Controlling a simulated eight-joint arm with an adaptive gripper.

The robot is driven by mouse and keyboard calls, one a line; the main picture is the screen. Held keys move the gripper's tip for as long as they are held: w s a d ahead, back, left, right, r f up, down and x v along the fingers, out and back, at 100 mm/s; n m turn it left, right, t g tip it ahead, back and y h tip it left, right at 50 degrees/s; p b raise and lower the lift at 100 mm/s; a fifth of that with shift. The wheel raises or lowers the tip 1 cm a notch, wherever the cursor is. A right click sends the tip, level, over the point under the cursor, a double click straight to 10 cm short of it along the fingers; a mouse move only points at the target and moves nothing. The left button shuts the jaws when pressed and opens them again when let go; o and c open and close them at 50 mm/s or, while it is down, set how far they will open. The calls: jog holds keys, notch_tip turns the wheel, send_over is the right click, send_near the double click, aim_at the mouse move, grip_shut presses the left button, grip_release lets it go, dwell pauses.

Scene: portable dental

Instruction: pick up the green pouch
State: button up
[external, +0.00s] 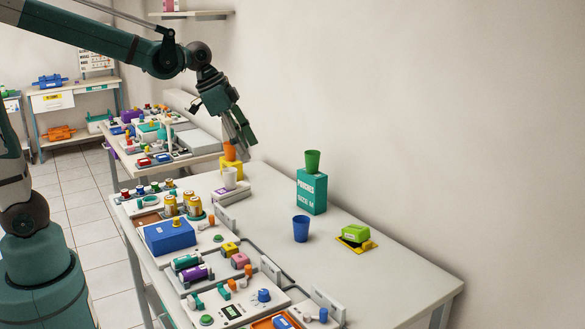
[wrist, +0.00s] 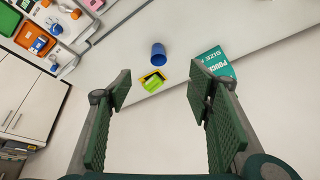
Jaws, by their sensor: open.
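The green pouch (external: 355,233) is a small bright lime packet lying on a yellow-edged mat (external: 371,244) at the right part of the white table. In the wrist view the green pouch (wrist: 153,84) shows between and beyond the fingers, small and far off. My gripper (external: 243,140) is high near the wall, close to the orange cup in the picture and well left of the pouch. In the wrist view my gripper (wrist: 158,92) is open, with nothing between its green fingers.
A blue cup (external: 301,229) stands left of the pouch. A teal box (external: 312,192) carries a green cup (external: 313,161). An orange cup (external: 230,152) sits on a yellow stand. Trays with several items line the front edge. The table right of the pouch (external: 420,270) is clear.

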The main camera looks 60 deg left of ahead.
jog(key=w+d+f+m+g, duration=0.1)
jog(key=w+d+f+m, duration=0.2)
jog(key=w, duration=0.6)
jog(key=m+g+h+p, duration=0.2)
jog(key=m+g+p, duration=0.15)
jog(key=m, duration=0.35)
send_near(356, 228)
jog(key=shift+a+t+x, duration=0.1)
jog(key=shift+t+x, duration=0.05)
jog(key=shift+x, duration=0.35)
jog(key=shift+a+t+x, duration=0.1)
jog(key=shift+a+x, duration=0.05)
jog(key=shift+x, duration=0.35)
jog(key=shift+d+f+h, duration=0.15)
jog(key=shift+f+h, duration=0.15)
jog(key=shift+f, duration=0.1)
jog(key=shift+x, duration=1.15)
jog(key=shift+w+f, duration=0.1)
jog(key=shift+f, duration=0.05)
jog(key=shift+b+x, duration=0.6)
jog(key=shift+x, duration=2.05)
